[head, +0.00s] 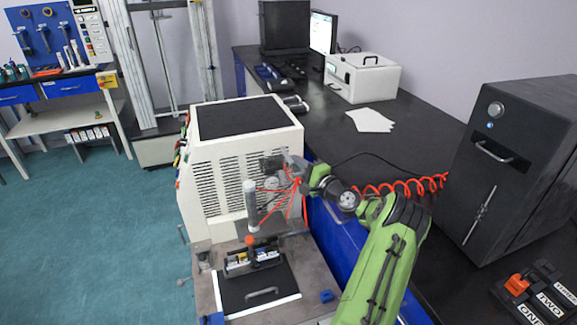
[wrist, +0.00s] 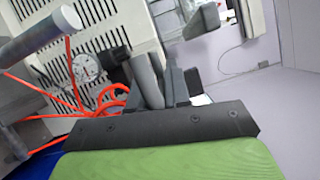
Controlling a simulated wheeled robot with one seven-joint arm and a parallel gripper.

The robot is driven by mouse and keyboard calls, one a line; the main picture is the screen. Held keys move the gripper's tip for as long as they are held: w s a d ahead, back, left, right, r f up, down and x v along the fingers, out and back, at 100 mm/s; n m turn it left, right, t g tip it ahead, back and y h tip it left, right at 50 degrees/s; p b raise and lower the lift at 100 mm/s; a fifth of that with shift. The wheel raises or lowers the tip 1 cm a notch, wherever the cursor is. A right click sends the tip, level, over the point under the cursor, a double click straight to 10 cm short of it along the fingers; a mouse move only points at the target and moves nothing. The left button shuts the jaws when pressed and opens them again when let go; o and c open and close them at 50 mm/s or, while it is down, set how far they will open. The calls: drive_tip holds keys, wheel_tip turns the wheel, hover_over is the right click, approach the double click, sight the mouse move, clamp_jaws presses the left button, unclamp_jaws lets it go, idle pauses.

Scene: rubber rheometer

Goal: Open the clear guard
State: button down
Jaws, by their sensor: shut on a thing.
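The rheometer (head: 245,165) is a pale cabinet with a black top and slotted sides. A pale, see-through piece by my gripper (head: 293,168) looks like part of the clear guard (head: 296,158); its full outline is hard to make out. My gripper is at the cabinet's front right, well above the lower work plate, and shut on what appears to be the guard's edge or handle. In the wrist view, my gripper (wrist: 165,82) has its dark fingers close together beside a round gauge (wrist: 86,66). The exact grip is hidden.
A grey cylinder (head: 250,195) and red hoses stand left of my gripper. Below are a small fixture (head: 253,260) and a black plate with a handle (head: 262,293). A black bench (head: 400,150) and a dark cabinet (head: 520,160) are at right.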

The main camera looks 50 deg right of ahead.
drive_tip(key=shift+a, duration=0.15)
drive_tip(key=c, duration=1.2)
unclamp_jaws()
drive_tip(key=shift+o, duration=0.2)
drive_tip(key=s+a+f+p, duration=0.1)
drive_tip(key=s+p, duration=0.1)
drive_tip(key=s, duration=1.3)
drive_tip(key=shift+s+a, duration=0.25)
drive_tip(key=shift+a, duration=0.15)
